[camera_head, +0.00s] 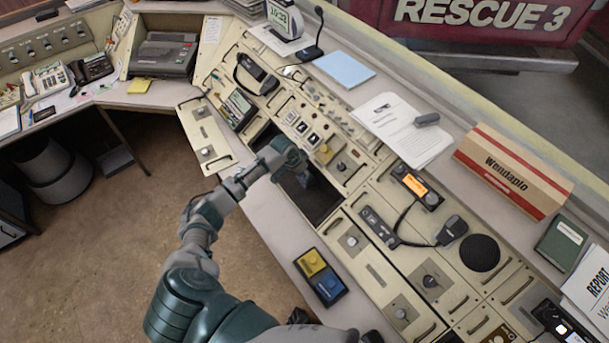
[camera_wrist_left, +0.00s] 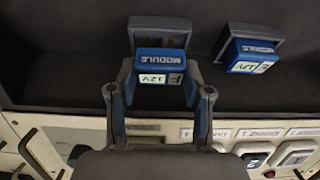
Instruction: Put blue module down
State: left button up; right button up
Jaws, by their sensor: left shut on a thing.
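In the wrist view, a blue module (camera_wrist_left: 160,66) with a white 12V label sits between the fingers of my left gripper (camera_wrist_left: 159,90), which is shut on it. The module is in front of a grey socket (camera_wrist_left: 160,28); I cannot tell how far it is seated. A second blue 12V module (camera_wrist_left: 250,56) sits at another grey socket to the right. In the head view, my left gripper (camera_head: 289,160) is at the dark open bay (camera_head: 318,196) in the console, and the held module is not discernible there.
A dark tray (camera_head: 338,299) with a yellow module (camera_head: 311,262) and a blue module (camera_head: 328,287) lies on the console's near ledge. A handset with cord (camera_head: 450,231) lies to the right.

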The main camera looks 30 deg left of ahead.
pick_arm(q)
notch_tip(320, 180, down, 2)
jog(key=o, duration=1.2)
pick_arm(e)
jog(key=shift+w, duration=0.25)
pick_arm(q)
jog(key=shift+r, duration=0.1)
jog(key=shift+s+r, duration=0.1)
jog(key=shift+r, duration=0.2)
jog(key=p+v, duration=0.1)
jog(key=v, duration=1)
jog(key=shift+s, duration=0.2)
pick_arm(e)
jog(key=s, duration=0.4)
jog(key=shift+d+f, duration=0.25)
jog(key=shift+d, duration=0.1)
